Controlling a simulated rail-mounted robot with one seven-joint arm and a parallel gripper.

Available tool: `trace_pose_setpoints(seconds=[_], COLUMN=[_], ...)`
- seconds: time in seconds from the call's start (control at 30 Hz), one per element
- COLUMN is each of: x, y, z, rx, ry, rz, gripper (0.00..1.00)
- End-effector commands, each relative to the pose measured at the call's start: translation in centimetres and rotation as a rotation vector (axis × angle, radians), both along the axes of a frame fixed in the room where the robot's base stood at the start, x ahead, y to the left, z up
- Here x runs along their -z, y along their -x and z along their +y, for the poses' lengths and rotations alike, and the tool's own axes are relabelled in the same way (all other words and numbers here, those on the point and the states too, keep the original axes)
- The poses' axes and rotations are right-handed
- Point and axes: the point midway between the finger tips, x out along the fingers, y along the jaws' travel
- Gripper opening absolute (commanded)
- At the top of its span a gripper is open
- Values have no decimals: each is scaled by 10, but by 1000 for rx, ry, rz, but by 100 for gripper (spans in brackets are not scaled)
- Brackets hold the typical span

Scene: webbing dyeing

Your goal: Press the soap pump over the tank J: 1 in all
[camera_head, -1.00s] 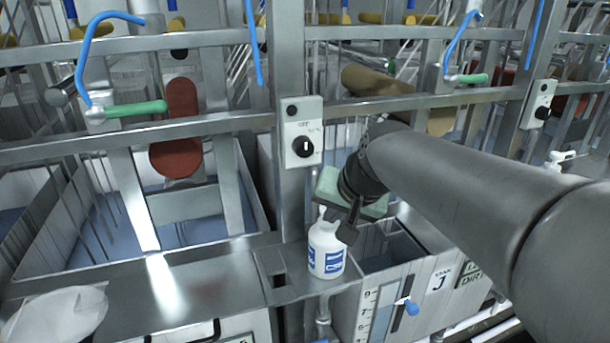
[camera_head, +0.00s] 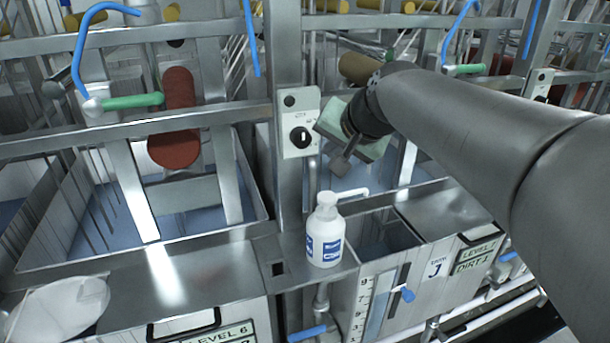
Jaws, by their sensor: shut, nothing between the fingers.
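The soap pump bottle (camera_head: 325,238) is white with blue labels.
A control box with a black knob (camera_head: 300,136) is on the post behind the bottle. A metal frame and rollers stand behind. A white bag (camera_head: 58,308) lies on the left counter (camera_head: 165,280).

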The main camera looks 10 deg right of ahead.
Motion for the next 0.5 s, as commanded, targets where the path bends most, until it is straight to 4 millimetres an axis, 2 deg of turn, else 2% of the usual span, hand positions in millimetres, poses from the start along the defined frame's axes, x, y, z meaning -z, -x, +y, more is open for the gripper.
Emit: trace_pose_setpoints(seconds=[0.03, 0.4, 0.5], x=[10, 63, 72], y=[0, 0, 0], z=[0, 0, 0], rx=[-1, 0, 0], ry=[0, -1, -1], rz=[1, 1, 1], gripper=[0, 0, 0])
